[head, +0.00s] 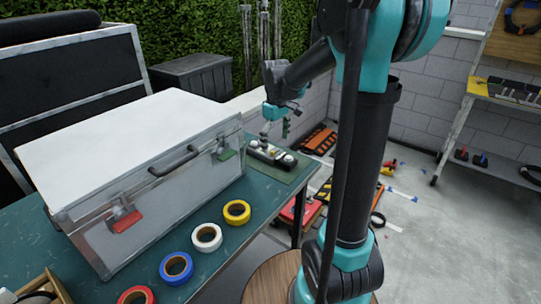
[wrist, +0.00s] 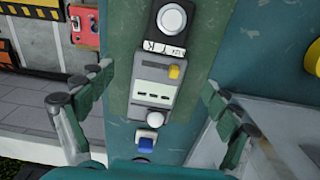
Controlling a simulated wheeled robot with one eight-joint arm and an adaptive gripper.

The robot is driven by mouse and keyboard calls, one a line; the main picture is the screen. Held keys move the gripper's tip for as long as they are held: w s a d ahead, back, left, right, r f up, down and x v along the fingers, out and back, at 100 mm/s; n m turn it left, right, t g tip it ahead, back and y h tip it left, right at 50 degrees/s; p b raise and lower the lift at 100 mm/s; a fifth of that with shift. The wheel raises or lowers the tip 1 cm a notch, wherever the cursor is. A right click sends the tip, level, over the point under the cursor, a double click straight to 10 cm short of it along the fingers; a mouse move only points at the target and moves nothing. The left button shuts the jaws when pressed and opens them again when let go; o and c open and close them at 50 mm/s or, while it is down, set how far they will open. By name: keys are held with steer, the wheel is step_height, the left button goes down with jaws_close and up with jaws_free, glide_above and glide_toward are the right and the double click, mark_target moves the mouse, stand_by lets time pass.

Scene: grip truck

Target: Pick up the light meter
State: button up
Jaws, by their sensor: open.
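A grey handheld device with a pale display, a yellow knob and a white dome, which looks like the light meter (wrist: 153,93), lies on a dark green mat in the wrist view. In the head view, it is among small items at the table's far end and is hard to single out. My gripper (wrist: 159,82) is open, with one finger on each side of the device and visible gaps between. In the head view, my gripper (head: 276,130) points down above those items. Nothing is between its fingers.
A black item with a white disc (wrist: 172,18) and a blue-and-white item (wrist: 149,137) lie in line with the device. A large silver case (head: 150,165) stands close by on the green table (head: 225,262). Tape rolls, including a yellow one (head: 237,204), line the front edge.

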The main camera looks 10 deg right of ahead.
mark_target(277, 154)
steer(key=f, duration=0.5)
steer(key=shift+s+d, duration=0.25)
steer(key=shift+s, duration=0.05)
steer(key=c, duration=1.5)
steer(key=shift+r, duration=0.1)
